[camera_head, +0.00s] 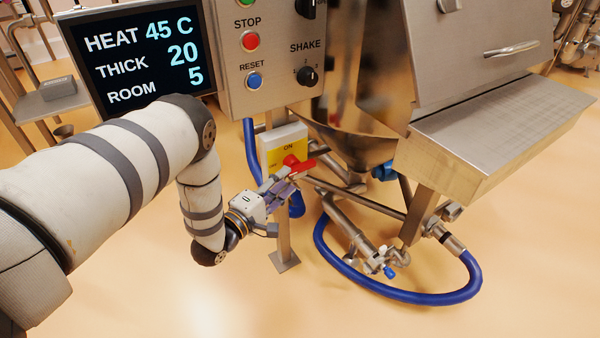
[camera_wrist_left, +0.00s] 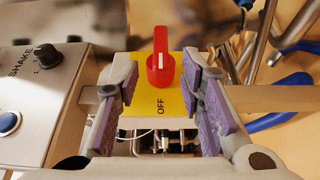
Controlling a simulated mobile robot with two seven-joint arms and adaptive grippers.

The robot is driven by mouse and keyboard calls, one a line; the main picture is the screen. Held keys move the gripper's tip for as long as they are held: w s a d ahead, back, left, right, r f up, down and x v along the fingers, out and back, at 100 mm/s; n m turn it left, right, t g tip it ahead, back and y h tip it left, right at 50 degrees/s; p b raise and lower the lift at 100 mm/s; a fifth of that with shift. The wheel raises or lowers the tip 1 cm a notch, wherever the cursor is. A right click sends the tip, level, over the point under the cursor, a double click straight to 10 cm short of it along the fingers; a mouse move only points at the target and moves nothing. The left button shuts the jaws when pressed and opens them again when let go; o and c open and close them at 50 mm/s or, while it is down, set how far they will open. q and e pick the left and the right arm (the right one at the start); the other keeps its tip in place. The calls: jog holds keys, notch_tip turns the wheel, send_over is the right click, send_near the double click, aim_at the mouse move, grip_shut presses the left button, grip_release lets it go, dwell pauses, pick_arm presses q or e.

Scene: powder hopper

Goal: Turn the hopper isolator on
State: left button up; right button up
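The hopper isolator (camera_head: 270,142) is a pale box with a yellow plate and a red handle (camera_head: 298,163), mounted on a post under the control panel. ON is printed above the handle in the head view. In the left wrist view, the red handle (camera_wrist_left: 160,62) has a white line and lies in line with the OFF label on the yellow plate (camera_wrist_left: 165,104). My left gripper (camera_head: 281,181) is at the isolator's front. It is open, and its purple-padded fingers (camera_wrist_left: 161,80) are on either side of the handle, with gaps showing. My right gripper is not in view.
The control panel (camera_head: 228,80) with buttons and a SHAKE knob is just above the isolator. A display (camera_head: 140,55) stands to its left. The steel hopper (camera_head: 345,135) is behind, with a blue hose (camera_head: 400,296) on the right. Floor in front is clear.

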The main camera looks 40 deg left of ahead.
aim_at(292, 174)
pick_arm(q)
jog(key=w+b, duration=0.1)
jog(key=w, duration=0.4)
jog(key=shift+w+d+f, duration=0.1)
jog(key=shift+f, duration=0.05)
jog(key=shift+w, duration=0.55)
jog(key=c, duration=0.8)
jog(key=shift+r, duration=0.2)
